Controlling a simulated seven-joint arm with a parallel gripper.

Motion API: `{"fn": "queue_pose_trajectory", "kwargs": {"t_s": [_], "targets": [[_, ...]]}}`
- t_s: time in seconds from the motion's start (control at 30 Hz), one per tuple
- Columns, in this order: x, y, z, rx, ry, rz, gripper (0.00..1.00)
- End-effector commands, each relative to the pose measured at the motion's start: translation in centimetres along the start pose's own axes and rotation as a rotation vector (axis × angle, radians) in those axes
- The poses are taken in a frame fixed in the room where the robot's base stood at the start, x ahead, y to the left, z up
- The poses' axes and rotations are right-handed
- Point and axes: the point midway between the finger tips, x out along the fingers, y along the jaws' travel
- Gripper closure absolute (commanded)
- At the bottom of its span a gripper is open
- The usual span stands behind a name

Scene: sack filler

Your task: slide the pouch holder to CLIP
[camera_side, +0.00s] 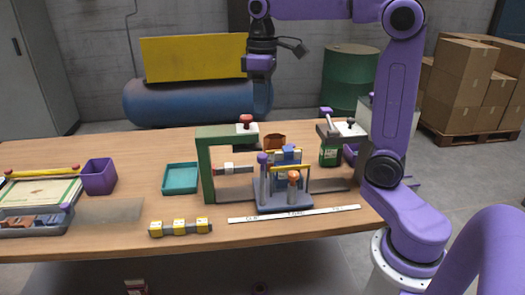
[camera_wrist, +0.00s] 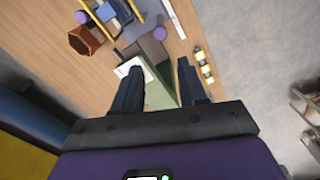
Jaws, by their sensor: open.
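The pouch holder (camera_side: 283,194) is a blue-grey carriage with upright posts, purple and orange knobs and a yellow bar. It stands on a grey rail, right of the green press frame (camera_side: 207,165) and left of the second station (camera_side: 330,150). A white label strip (camera_side: 293,214) lies in front; its words are too small to read. My gripper (camera_side: 261,105) is open and empty, high above the table behind the press. In the wrist view its fingers (camera_wrist: 160,90) are apart above the green frame, and part of the pouch holder (camera_wrist: 118,28) shows at the top.
The press's red knob (camera_side: 246,118) stands up near my gripper.

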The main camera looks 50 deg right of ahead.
Motion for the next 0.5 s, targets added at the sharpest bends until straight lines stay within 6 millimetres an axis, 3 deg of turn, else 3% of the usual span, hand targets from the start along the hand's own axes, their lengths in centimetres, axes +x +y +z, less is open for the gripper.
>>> {"fn": "queue_pose_trajectory", "kwargs": {"t_s": [0.5], "targets": [[9.9,0.0,0.1,0.001,-0.006,-0.002,0.58]]}}
